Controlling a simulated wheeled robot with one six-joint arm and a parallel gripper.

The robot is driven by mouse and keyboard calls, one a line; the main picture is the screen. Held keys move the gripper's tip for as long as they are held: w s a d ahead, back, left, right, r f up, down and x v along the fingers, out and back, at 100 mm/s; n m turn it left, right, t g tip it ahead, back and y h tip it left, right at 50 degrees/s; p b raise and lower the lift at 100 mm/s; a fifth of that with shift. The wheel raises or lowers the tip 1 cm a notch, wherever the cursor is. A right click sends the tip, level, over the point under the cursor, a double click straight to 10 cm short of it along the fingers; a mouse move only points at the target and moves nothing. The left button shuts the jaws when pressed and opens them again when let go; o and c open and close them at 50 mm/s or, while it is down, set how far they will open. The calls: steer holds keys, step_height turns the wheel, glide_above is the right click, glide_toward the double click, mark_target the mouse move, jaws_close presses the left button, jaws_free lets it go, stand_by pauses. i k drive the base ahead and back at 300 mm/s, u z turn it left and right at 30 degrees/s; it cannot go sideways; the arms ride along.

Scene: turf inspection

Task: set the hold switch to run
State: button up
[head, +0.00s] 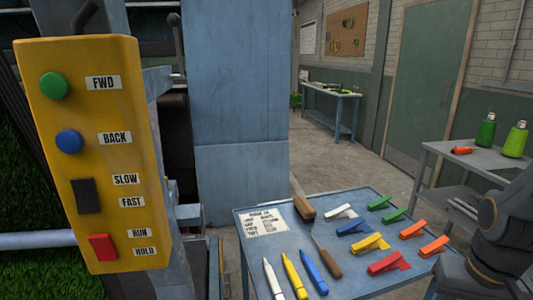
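The yellow control box (85,160) stands upright at the left. Its red rocker switch (102,247) is low on the face, beside the RUN label (139,233) above and the HOLD label (145,251) below. I cannot tell which way the red rocker is tipped. Above it are a black rocker (86,196) by SLOW and FAST, a blue button (69,141) by BACK and a green button (54,86) by FWD. Part of my dark arm shows at the lower right, apart from the box. My gripper is not in view.
A blue table (375,283) at the lower middle holds a paper list (264,221), coloured clips, markers, a brush (304,207) and a scraper (327,257). A grey cart (456,158) with green bottles (515,139) stands at the right. Floor (330,160) behind is clear.

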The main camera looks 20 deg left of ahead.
mark_target(104, 248)
steer(key=u, duration=2.3)
steer(key=k, duration=1.3)
steer(key=z, duration=0.65)
steer(key=i, duration=1.1)
steer(key=u, duration=0.35)
